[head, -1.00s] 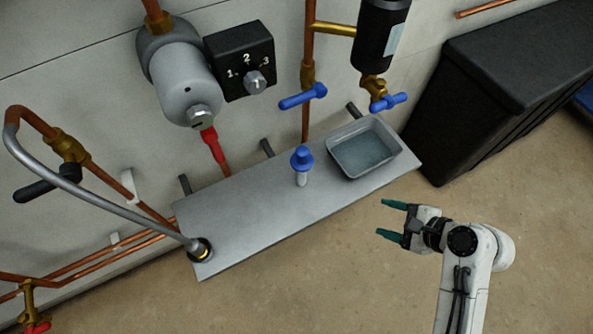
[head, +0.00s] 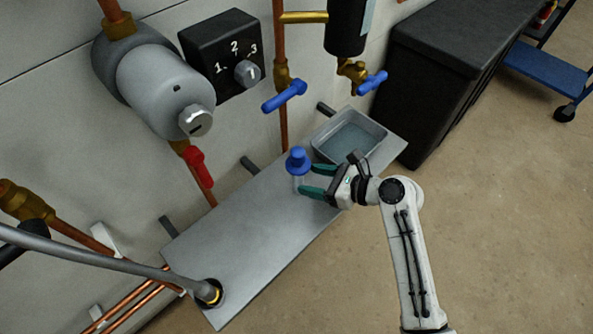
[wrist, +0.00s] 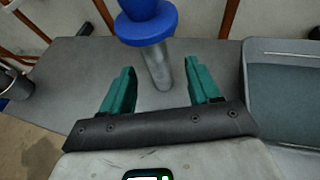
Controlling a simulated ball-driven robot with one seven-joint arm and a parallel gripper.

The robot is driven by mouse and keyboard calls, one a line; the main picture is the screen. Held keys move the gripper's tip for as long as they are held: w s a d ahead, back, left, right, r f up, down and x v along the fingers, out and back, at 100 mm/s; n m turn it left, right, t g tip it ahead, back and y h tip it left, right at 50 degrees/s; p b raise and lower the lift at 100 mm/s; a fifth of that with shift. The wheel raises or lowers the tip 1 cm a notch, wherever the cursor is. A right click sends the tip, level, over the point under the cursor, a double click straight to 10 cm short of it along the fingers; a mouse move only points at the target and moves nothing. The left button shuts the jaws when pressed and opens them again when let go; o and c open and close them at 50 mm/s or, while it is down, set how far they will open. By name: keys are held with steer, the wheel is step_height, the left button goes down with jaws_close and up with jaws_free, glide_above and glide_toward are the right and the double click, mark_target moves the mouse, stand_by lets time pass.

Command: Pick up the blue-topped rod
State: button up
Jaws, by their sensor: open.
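The blue-topped rod (head: 298,161) stands upright on the grey shelf (head: 240,235), just left of the metal tray. It has a blue cap with a wide flange and a pale shaft. It also shows in the wrist view (wrist: 157,68), beyond the fingertips and roughly centred between them. My gripper (head: 313,181) has teal fingers and comes from the right at the rod. In the wrist view the fingers (wrist: 160,80) are apart with nothing held. I cannot tell whether the shaft is between the fingertips or just past them.
The grey tray (head: 375,133) stands close by the rod on the shelf's right end. A hose end (head: 209,292) sits at the shelf's left end. Blue valve handles (head: 284,96), a red-handled valve (head: 197,168) and copper pipes are behind. A black cabinet (head: 440,70) stands right.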

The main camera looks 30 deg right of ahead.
mark_target(287, 185)
steer(key=b+x, duration=0.1)
steer(key=x, duration=0.4)
steer(key=shift+a+r, duration=0.15)
steer(key=shift+r, duration=0.05)
steer(key=shift+c, duration=0.2)
jaws_close()
steer(key=shift+r, duration=0.1)
